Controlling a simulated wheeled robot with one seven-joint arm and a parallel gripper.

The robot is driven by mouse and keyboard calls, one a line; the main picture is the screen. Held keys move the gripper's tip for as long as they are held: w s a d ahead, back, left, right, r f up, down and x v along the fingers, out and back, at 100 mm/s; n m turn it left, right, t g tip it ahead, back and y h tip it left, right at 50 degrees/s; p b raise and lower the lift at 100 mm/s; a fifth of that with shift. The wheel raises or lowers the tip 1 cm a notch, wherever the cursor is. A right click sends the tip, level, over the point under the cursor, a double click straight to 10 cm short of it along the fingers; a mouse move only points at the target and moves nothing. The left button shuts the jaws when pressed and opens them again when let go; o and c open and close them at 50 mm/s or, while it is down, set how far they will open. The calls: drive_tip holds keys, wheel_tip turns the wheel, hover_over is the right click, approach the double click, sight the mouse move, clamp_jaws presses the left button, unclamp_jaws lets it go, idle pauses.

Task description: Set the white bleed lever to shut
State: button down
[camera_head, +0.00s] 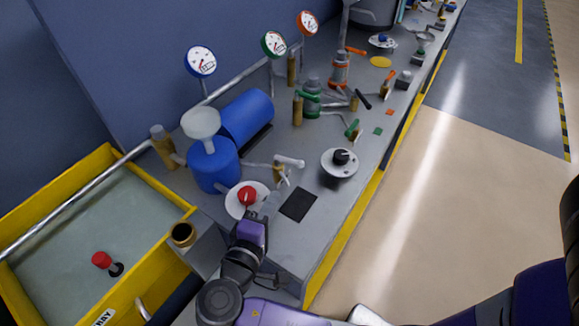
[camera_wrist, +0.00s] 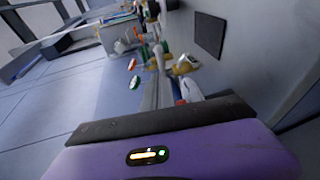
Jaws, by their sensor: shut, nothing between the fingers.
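A brass valve (camera_head: 279,174) with white handle parts (camera_head: 290,161) stands on the bench, right of the blue tank (camera_head: 213,165). A thin pale lever piece also hangs low beside the valve; which piece is the bleed lever I cannot tell for sure. My gripper (camera_head: 262,212) is shut and empty, just in front of the red knob on its white dial (camera_head: 235,205), apart from the valve. In the wrist view the brass and white fitting (camera_wrist: 185,65) lies ahead of my gripper, small and partly overlapped.
The red knob (camera_head: 247,195) is close by my gripper. A black square (camera_head: 298,205) lies flat on the bench, with a black-knobbed dial (camera_head: 341,160) behind it to the right. A yellow-rimmed tray (camera_head: 178,205) is at left. Gauges and green and orange valves stand further back.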

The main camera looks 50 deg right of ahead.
sight(292, 164)
drive_tip(key=p+x, duration=0.2)
drive_tip(key=x, duration=0.9)
drive_tip(key=shift+w+d+f, duration=0.15)
drive_tip(key=shift+w+d, duration=0.05)
drive_tip(key=shift+d, duration=0.15)
